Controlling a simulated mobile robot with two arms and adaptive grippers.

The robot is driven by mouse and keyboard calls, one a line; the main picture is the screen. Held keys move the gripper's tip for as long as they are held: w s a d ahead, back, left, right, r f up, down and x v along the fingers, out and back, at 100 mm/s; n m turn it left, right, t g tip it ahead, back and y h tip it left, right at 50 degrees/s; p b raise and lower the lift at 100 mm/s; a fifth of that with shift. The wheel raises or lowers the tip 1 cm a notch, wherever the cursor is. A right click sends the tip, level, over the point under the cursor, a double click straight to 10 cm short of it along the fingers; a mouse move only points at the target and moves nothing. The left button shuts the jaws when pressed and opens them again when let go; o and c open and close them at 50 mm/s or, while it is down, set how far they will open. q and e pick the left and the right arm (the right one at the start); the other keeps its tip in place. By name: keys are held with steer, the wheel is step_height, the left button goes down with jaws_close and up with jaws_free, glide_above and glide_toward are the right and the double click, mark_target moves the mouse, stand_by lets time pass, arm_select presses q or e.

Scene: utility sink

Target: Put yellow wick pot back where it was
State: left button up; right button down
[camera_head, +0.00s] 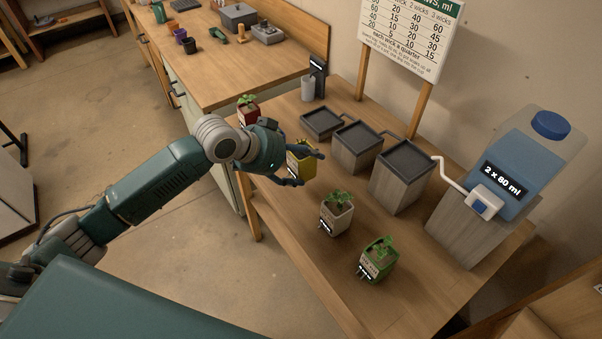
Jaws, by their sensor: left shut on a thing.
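The yellow wick pot (299,166) is at the left edge of the wooden table, partly hidden by my left gripper. My left gripper (307,168) comes in from the left and is shut on the yellow pot, with a finger on either side of it. I cannot tell whether the pot touches the tabletop. No plant shows clearly in it from here. My right gripper is not in view.
A red pot (248,111) stands behind my gripper; a white pot (337,214) and green pot (377,260) stand in front. Stepped trays (405,160) and a blue water tank (522,165) line the right. Bare tabletop (285,215) lies left of the white pot.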

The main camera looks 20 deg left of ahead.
mark_target(295, 175)
arm_select(q)
steer(key=shift+w+f, duration=0.1)
steer(key=shift+f, duration=0.65)
step_height(295, 175, down, 4)
steer(key=shift+p, duration=0.4)
steer(key=shift+f, duration=0.15)
steer(key=o, duration=1.3)
steer(key=shift+o, duration=0.2)
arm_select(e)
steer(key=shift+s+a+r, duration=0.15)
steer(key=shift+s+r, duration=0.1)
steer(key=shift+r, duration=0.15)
